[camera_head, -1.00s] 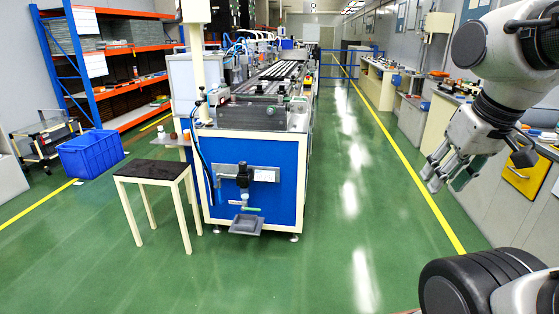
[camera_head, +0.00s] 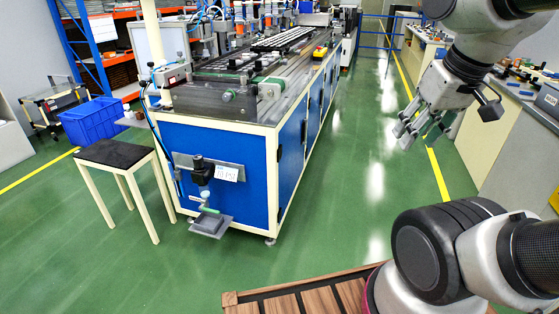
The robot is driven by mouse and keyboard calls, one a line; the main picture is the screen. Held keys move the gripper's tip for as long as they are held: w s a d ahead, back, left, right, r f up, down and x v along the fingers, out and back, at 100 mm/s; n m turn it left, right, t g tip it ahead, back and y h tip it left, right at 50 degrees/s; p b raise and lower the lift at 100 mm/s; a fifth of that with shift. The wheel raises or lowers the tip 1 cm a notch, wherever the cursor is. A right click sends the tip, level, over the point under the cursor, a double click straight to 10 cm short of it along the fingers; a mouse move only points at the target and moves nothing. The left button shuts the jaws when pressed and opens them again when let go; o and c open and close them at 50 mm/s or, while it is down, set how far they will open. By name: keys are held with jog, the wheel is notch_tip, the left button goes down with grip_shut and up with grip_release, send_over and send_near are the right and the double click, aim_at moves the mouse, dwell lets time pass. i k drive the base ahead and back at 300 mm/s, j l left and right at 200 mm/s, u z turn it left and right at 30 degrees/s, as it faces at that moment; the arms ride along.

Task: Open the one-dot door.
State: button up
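The long machine (camera_head: 212,137) has a blue front and several blue doors (camera_head: 291,160) along its right side, seen at a slant and closed. A yellow cabinet panel (camera_head: 555,199) barely shows at the right edge. I cannot make out a one-dot mark on any door. My gripper (camera_head: 418,132) hangs in the air at the upper right, over the aisle, with its fingers apart. It is empty and touches nothing.
A dark-topped stool (camera_head: 117,153) stands left of the machine, with a blue crate (camera_head: 92,120) behind it. A grey tray (camera_head: 210,224) juts from the machine's front. Workbenches (camera_head: 488,135) line the right. The green floor (camera_head: 345,215) between is clear.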

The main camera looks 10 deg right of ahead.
aim_at(292, 136)
jog(key=i+l, duration=0.15)
jog(key=l, duration=0.15)
jog(key=i+l, duration=0.15)
jog(key=l, duration=0.2)
jog(key=i+l, duration=0.1)
jog(key=l, duration=0.2)
jog(key=i+l+u, duration=0.35)
jog(key=i+l, duration=0.4)
jog(key=i, duration=0.3)
jog(key=i+l+u, duration=0.4)
jog(key=i+l, duration=0.55)
jog(key=l, duration=0.1)
